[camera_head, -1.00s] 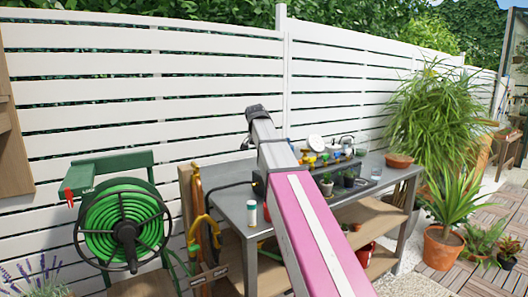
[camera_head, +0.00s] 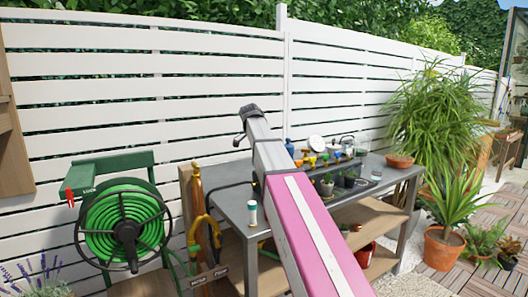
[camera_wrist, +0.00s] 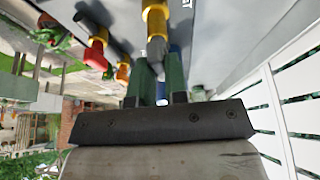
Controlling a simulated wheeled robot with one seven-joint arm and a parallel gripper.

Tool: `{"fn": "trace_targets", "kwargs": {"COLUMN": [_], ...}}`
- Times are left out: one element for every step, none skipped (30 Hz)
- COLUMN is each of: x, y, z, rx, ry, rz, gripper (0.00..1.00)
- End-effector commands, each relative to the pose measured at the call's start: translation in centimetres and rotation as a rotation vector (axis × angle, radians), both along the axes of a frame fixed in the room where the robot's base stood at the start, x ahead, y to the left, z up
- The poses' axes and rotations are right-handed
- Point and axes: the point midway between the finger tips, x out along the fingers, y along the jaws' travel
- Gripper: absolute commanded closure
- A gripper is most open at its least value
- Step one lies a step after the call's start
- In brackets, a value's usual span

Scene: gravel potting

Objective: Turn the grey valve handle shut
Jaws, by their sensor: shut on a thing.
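The grey valve handle (camera_wrist: 158,72) shows in the wrist view below a yellow valve body (camera_wrist: 155,20). My gripper (camera_wrist: 158,82) has its two green fingers shut on this handle, one on each side. The fingers partly cover the handle, so its exact angle is hard to tell. In the head view my arm crosses in front of the bench and my gripper is hidden.
Beside the grey handle are a red handle (camera_wrist: 97,55), an orange handle (camera_wrist: 123,73) and a blue part (camera_wrist: 175,48). In the head view, small pots and valves stand on the grey bench (camera_head: 232,205). A white fence (camera_head: 90,62) is behind.

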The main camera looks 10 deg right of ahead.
Motion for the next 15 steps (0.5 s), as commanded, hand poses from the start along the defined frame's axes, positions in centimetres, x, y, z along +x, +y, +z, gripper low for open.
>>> {"fn": "trace_targets", "kwargs": {"x": [-0.01, -0.01, -0.01, -0.01, -0.01, -0.01, -0.01, -0.01, -0.01, -0.02, -0.02, -0.02, -0.01, -0.01, -0.01], "y": [0.03, 0.03, 0.03, 0.03, 0.03, 0.03, 0.03, 0.03, 0.03, 0.02, 0.02, 0.02, 0.03, 0.03, 0.02], "z": [0.0, 0.0, 0.0, 0.0, 0.0, 0.0, 0.0, -0.01, -0.01, -0.01, -0.01, -0.01, -0.01, -0.01, -0.01], "rx": [0.001, 0.002, 0.002, 0.002, 0.002, 0.002, 0.002, 0.002, 0.002, 0.002, 0.002, 0.001, 0.001, 0.001, 0.001], "ry": [0.0, 0.0, 0.0, 0.0, 0.0, 0.0, 0.0, 0.0, 0.0, 0.0, 0.001, 0.0, 0.0, 0.0, 0.0], "rz": [-0.003, -0.004, -0.004, -0.004, -0.004, -0.004, -0.004, -0.004, -0.004, -0.004, -0.003, -0.003, -0.003, -0.003, -0.003], "gripper": [1.0, 1.0, 1.0, 1.0, 1.0, 1.0, 1.0, 1.0, 1.0, 0.83, 0.73, 0.61, 0.61, 0.61, 0.61]}}
